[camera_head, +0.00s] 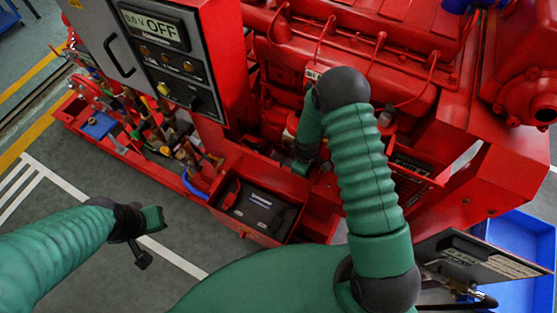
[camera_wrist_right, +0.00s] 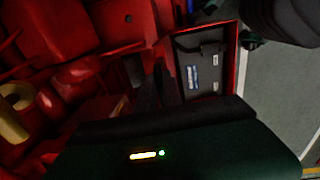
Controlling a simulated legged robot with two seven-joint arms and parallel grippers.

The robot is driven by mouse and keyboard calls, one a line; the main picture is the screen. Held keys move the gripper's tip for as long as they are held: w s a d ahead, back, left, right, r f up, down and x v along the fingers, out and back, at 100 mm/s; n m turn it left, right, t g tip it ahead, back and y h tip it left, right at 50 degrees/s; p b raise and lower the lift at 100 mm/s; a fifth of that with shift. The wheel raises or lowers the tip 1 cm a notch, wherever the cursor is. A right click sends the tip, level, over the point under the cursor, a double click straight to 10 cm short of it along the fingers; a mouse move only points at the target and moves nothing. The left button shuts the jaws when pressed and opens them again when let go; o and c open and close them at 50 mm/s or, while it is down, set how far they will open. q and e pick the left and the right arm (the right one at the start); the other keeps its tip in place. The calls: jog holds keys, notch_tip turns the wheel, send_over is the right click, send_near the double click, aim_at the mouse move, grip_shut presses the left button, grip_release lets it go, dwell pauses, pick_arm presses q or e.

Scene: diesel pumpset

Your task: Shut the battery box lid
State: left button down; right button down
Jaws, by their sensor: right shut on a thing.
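The battery box (camera_head: 285,236) is a red open-topped box low on the pumpset's near side, with a dark battery (camera_head: 254,208) inside. In the right wrist view, the red rim of the box (camera_wrist_right: 236,62) surrounds the dark battery and its pale labels. My right gripper (camera_head: 303,166) is at the box's far side, partly hidden by its own arm. In the wrist view its dark fingers (camera_wrist_right: 161,86) are shut beside the box rim, on what looks like the lid; the lid itself is not clearly visible. My left gripper (camera_head: 152,240) is open and empty over the floor.
A grey control panel (camera_head: 165,55) reading OFF stands above left of the box. Valves and hoses (camera_head: 165,135) crowd the left base. The red engine (camera_head: 350,60) is behind. A blue tray (camera_head: 525,250) is at right. The floor in front is clear.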

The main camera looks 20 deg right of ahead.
jog(key=shift+s+d, duration=0.15)
jog(key=shift+d, duration=0.3)
jog(key=shift+a, duration=0.6)
pick_arm(q)
jog(key=shift+a+r, duration=0.1)
jog(key=shift+a, duration=0.15)
pick_arm(e)
jog(key=shift+s+a, duration=0.5)
jog(key=shift+a, duration=0.25)
pick_arm(q)
jog(key=shift+d, duration=0.1)
jog(key=shift+r, duration=0.1)
pick_arm(e)
jog(key=shift+s+a+f, duration=0.1)
jog(key=shift+s+a, duration=0.6)
